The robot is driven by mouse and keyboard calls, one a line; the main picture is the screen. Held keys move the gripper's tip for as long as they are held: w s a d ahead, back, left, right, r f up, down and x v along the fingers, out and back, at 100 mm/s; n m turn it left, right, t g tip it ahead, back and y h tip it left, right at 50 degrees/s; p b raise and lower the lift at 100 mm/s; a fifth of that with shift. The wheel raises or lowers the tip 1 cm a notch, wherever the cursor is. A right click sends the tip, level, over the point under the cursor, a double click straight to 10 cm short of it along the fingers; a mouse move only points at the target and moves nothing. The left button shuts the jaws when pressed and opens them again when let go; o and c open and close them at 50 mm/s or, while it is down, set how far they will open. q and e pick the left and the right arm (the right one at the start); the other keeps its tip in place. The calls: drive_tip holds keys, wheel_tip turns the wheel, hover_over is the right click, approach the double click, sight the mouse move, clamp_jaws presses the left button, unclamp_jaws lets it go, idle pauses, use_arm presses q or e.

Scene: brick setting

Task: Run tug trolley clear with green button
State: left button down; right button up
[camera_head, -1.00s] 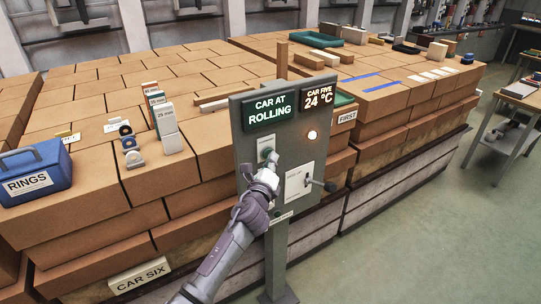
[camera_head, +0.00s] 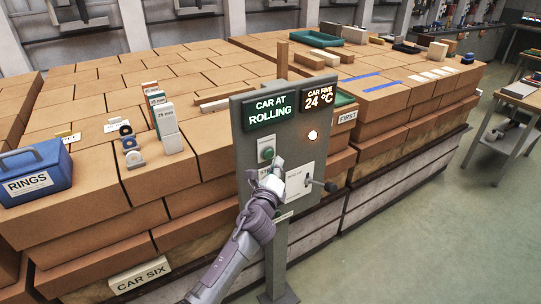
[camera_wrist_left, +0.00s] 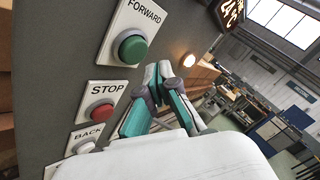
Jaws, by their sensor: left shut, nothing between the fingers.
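The green button (camera_head: 267,154) sits on the grey control panel (camera_head: 246,140). In the left wrist view the green button (camera_wrist_left: 132,48) is under a FORWARD label, above a red STOP button (camera_wrist_left: 102,112) and a pale BACK button (camera_wrist_left: 86,147). My left gripper (camera_head: 277,163) is shut and empty, just below and right of the green button in the head view. In the wrist view its fingertips (camera_wrist_left: 157,72) are apart from the button, to its right. The panel display (camera_head: 270,112) reads CAR AT ROLLING. My right gripper is not in view.
Brick-loaded cars stand behind the panel, one labelled CAR SIX (camera_head: 139,277). A lever (camera_head: 330,186) sticks out at the panel's lower right, and an orange lamp (camera_head: 312,135) glows above it. A blue RINGS box (camera_head: 38,170) is at left. Green floor (camera_head: 420,230) is open at right.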

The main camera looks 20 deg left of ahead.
use_arm(q)
drive_tip(key=s+d, duration=0.2)
drive_tip(key=d, duration=0.1)
drive_tip(key=shift+s+d, duration=0.15)
drive_tip(key=shift+s, duration=0.1)
idle(0.6)
drive_tip(key=s+f+n+g+b, duration=0.1)
drive_tip(key=s+f+n+g, duration=0.15)
drive_tip(key=f, duration=0.75)
drive_tip(key=s+f+n+g+h, duration=0.15)
drive_tip(key=s+f, duration=0.25)
drive_tip(key=f, duration=0.7)
drive_tip(key=s+f+n+g+b, duration=0.1)
drive_tip(key=s+f+n+g, duration=0.2)
drive_tip(key=f, duration=0.7)
drive_tip(key=s+a+f+n+g, duration=0.2)
drive_tip(key=s+f+n+g, duration=0.3)
drive_tip(key=s+f, duration=1.3)
drive_tip(key=s+a+f+n+g+b, duration=0.1)
drive_tip(key=s+f+n, duration=0.4)
drive_tip(key=s, duration=1)
drive_tip(key=s+a+f+n+g+b, duration=0.1)
drive_tip(key=s+f+n+g, duration=0.3)
drive_tip(key=s+f, duration=0.5)
drive_tip(key=s+a+n, duration=0.1)
drive_tip(key=s, duration=0.6)
drive_tip(key=shift+s+f+n+g, duration=0.15)
drive_tip(key=shift+s+n+g, duration=0.05)
drive_tip(key=shift+n+g, duration=0.1)
